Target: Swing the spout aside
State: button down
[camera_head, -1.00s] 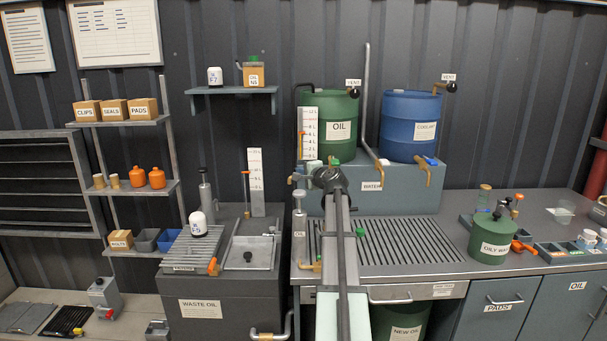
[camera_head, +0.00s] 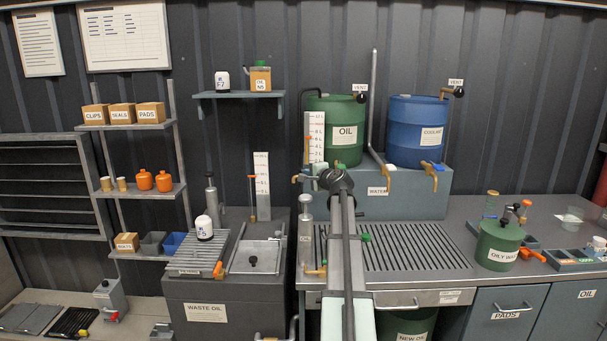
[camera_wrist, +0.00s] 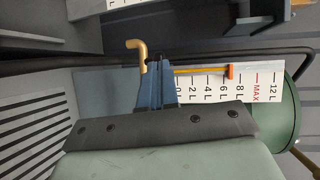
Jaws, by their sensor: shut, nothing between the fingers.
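A brass spout (camera_wrist: 136,45) with a bent end shows in the wrist view, just beside my blue fingertips. In the head view a small brass end (camera_head: 295,179) shows left of my gripper, below the measuring scale. My gripper (camera_wrist: 157,70) is shut, with its fingertips together and nothing held. The fingers overlap the inner end of the spout in the wrist view; I cannot tell if they touch it. In the head view my arm and wrist hide the fingertips and most of the spout.
The green oil drum (camera_head: 335,120) and measuring scale (camera_head: 314,137) stand behind my gripper. The blue coolant drum (camera_head: 414,130) is to the right, with brass taps (camera_head: 386,180) in front. A grey cylinder (camera_head: 305,245) stands on the counter at left.

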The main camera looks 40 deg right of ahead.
jog(key=v, duration=1)
jog(key=shift+s, duration=0.15)
jog(key=shift+a+f, duration=0.1)
